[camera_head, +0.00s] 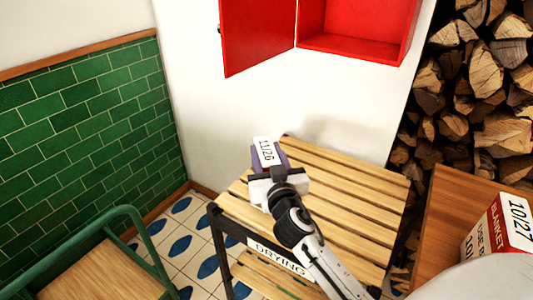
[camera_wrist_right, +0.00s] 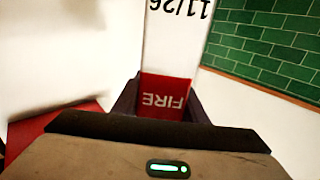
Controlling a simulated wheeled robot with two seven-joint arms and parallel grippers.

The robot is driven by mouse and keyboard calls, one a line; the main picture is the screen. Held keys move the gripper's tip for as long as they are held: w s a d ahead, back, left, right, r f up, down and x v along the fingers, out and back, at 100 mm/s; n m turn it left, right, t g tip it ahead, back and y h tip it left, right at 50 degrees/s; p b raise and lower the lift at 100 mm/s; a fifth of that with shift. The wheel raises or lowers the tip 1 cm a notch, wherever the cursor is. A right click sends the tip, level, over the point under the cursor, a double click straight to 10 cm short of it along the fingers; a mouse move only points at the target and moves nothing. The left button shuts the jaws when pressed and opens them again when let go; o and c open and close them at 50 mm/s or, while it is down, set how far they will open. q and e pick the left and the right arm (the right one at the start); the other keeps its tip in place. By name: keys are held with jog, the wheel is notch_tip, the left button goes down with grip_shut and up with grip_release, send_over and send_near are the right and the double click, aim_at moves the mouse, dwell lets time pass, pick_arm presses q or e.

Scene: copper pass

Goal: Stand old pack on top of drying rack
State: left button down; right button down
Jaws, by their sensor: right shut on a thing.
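My right gripper (camera_head: 271,168) is shut on a pack (camera_head: 267,150) whose white label reads 11/26. In the right wrist view the same pack (camera_wrist_right: 178,45) shows its white label and a red part reading FIRE between the dark fingers. The pack is at the far left corner of the slatted wooden drying rack (camera_head: 350,200), which has a DRYING sign on its front. I cannot tell whether the pack touches the slats. My left gripper is not in view.
Another red and white pack (camera_head: 497,230), marked 10/27, stands on a wooden surface (camera_head: 446,205) at the right. A red open cabinet (camera_head: 345,42) hangs on the wall above. A green-framed cart (camera_head: 95,262) is at the left. Stacked logs (camera_head: 480,90) are behind right. Most rack slats are clear.

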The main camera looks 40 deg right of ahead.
jog(key=c, duration=1.1)
grip_release()
jog(key=shift+r, duration=0.2)
jog(key=shift+b+v, duration=0.35)
jog(key=shift+v, duration=3.45)
jog(key=shift+f, duration=0.1)
